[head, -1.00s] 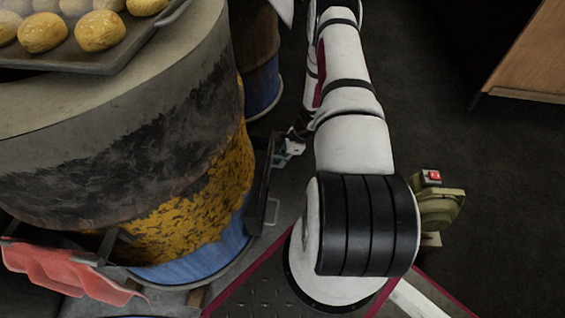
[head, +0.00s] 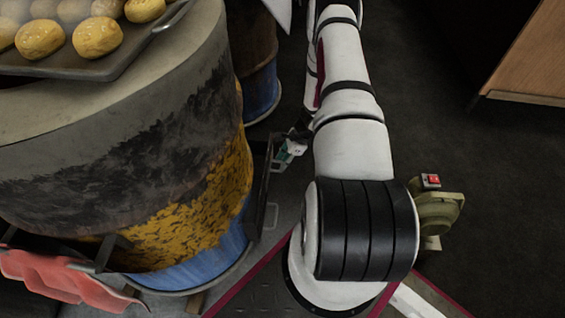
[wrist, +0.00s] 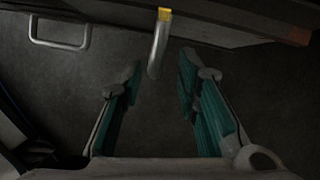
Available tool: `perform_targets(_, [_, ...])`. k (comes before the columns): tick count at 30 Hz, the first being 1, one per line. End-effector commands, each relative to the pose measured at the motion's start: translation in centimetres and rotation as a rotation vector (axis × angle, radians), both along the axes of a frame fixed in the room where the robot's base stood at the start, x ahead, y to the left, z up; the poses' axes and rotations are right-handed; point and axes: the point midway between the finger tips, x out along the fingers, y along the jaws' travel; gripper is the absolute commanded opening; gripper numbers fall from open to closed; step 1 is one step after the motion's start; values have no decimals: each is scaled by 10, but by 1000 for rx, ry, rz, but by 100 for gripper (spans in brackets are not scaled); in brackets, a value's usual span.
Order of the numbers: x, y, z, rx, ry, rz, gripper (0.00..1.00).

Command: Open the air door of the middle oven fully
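The barrel oven (head: 185,190), with yellow flaking paint and a blue base, fills the left of the head view. A dark metal frame (head: 261,185) with a small loop handle (head: 271,216) stands at its right side. I cannot tell for certain which part is the air door. My gripper (wrist: 160,65) is open, its two green-padded fingers apart. In the wrist view, a grey bar with a yellow end (wrist: 158,45) reaches between the fingertips, without clear contact. In the head view, my gripper (head: 290,150) is small and partly hidden.
A tray (head: 125,66) of buns rests on the oven top. A red cloth-like piece (head: 60,276) hangs at lower left. Another barrel (head: 259,75) stands behind. A loop handle (wrist: 60,32) lies left of my fingers in the wrist view. An olive blower-like device (head: 437,208) is right of my arm.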

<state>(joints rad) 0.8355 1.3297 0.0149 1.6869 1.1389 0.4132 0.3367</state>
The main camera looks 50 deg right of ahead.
Motion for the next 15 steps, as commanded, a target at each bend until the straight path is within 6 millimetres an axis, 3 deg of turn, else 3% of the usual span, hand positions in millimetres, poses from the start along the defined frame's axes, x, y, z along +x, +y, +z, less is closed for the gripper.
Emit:
perform_targets(9, [-15, -21, 61, -4, -1, -2, 30])
perform_targets(15, [-22, -29, 86, -3, -1, -1, 30])
